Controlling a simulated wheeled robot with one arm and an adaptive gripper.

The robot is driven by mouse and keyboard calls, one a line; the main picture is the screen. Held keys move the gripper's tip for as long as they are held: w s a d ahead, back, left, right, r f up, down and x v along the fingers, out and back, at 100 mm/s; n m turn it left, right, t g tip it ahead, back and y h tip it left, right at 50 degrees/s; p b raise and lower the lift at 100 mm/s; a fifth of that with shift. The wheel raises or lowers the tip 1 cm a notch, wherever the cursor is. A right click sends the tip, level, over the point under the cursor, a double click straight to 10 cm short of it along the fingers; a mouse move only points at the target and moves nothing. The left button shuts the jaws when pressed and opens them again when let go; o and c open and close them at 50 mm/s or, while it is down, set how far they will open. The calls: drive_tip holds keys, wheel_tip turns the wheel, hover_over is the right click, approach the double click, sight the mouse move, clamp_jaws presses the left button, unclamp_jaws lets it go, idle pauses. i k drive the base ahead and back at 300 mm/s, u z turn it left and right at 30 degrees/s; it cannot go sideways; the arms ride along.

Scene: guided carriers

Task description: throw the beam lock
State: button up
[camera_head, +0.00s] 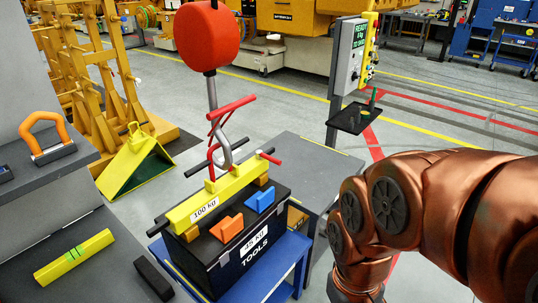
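A yellow lifting beam (220,195) marked "100 kg" lies across the top of a dark toolbox (236,255) marked "45 kg TOOLS". A grey hook (222,150) hangs from a red hoist block (206,38) and reaches down to the beam's middle, by a red bracket with a red crossbar (232,106). A short red lever with a dark tip (269,157) sticks out at the beam's right end. I cannot tell for sure which red part is the lock. My copper arm fills the right side. My gripper is out of view below the picture.
The toolbox stands on a blue stand (284,272) beside a grey cabinet (316,166). A post with a lit readout (359,45) and a small black tray (355,118) stands behind. A grey bench at left holds an orange-handled piece (46,138) and a yellow bar (74,257).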

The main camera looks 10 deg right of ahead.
sight(260, 155)
drive_tip(key=k, duration=0.4)
drive_tip(key=z, duration=0.55)
drive_tip(key=i, duration=0.9)
drive_tip(key=u, duration=0.65)
drive_tip(key=i, duration=0.5)
drive_tip(key=u, duration=0.45)
